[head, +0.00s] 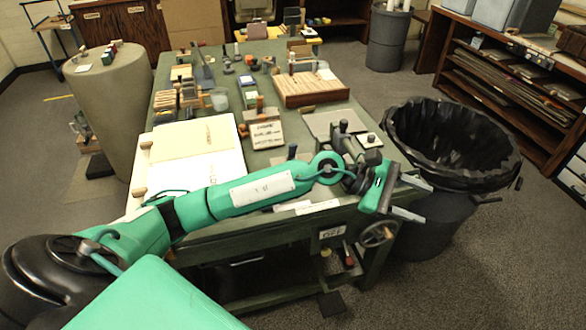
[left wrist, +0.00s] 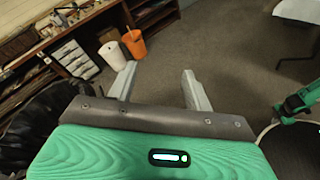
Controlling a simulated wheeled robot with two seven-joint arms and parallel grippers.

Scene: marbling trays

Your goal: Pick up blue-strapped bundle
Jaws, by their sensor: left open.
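I cannot make out a blue-strapped bundle for sure in either view. Small wooden bundles or blocks (head: 178,98) stand on the left part of the green table (head: 330,100), too small to tell any strap colour. My left gripper (head: 420,204) is open and empty past the table's front right corner, near the black-lined bin. In the left wrist view, its two grey fingers (left wrist: 157,70) are apart with only floor between and beyond them. My right gripper does not show in the head view and cannot be made out in the left wrist view.
A black-lined bin (head: 450,145) stands right of the table. A slatted wooden block (head: 310,88) and a large paper-covered board (head: 195,150) lie on the table. A round grey pedestal (head: 112,110) stands left. White (left wrist: 112,55) and orange (left wrist: 135,45) bins stand by shelves.

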